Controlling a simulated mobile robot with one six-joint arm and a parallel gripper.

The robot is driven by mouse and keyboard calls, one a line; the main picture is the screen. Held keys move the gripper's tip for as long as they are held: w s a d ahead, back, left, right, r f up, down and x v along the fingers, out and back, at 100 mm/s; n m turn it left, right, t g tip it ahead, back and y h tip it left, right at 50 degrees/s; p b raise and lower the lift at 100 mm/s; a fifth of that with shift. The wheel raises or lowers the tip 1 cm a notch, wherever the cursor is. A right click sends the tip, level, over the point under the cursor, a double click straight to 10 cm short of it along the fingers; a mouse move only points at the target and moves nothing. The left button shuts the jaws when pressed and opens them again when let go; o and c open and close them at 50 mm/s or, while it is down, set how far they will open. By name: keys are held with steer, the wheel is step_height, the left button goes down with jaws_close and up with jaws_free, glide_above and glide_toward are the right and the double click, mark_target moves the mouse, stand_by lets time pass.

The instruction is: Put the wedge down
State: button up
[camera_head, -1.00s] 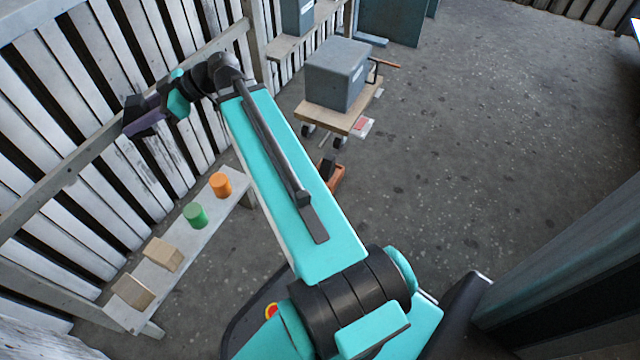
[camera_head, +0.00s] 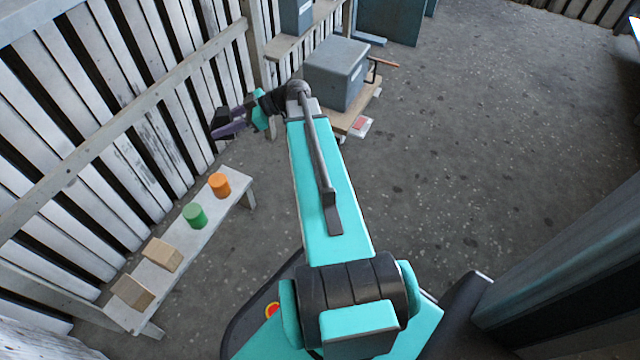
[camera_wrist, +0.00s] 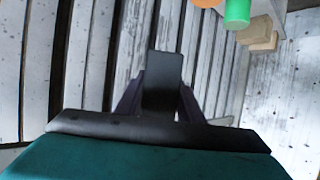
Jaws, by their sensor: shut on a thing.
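My gripper (camera_head: 234,122), with purple fingers, is shut on a dark, nearly black piece, the wedge (camera_head: 220,120). It holds the wedge in the air near the slatted wall, above and beyond the far end of the low bench. In the wrist view the wedge (camera_wrist: 163,82) stands out between the two fingers (camera_wrist: 160,105) and looks like a plain dark block. Its sloping face cannot be made out. The low white bench (camera_head: 207,235) is at the left, below the gripper and apart from the wedge.
The bench bears an orange cylinder (camera_head: 219,184), a green cylinder (camera_head: 195,215) and two tan wooden blocks (camera_head: 162,254) (camera_head: 132,291). Bare top shows between them. A grey bin (camera_head: 336,72) stands on a wooden cart behind my arm. The slatted wall (camera_head: 110,130) is close at the left.

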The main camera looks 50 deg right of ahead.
steer(key=s+d+f+m+t+h, duration=0.1)
steer(key=s+d+f, duration=0.8)
steer(key=f, duration=0.3)
steer(key=s+d+f+m, duration=0.1)
steer(key=s+d+f, duration=0.9)
steer(key=f, duration=0.2)
steer(key=shift+d+f+t+h, duration=0.25)
steer(key=shift+f+t+h, duration=0.15)
steer(key=shift+f+b, duration=0.85)
steer(key=shift+f, duration=1.65)
steer(key=shift+f+b, duration=1)
steer(key=shift+f, duration=1.5)
steer(key=shift+f, duration=0.15)
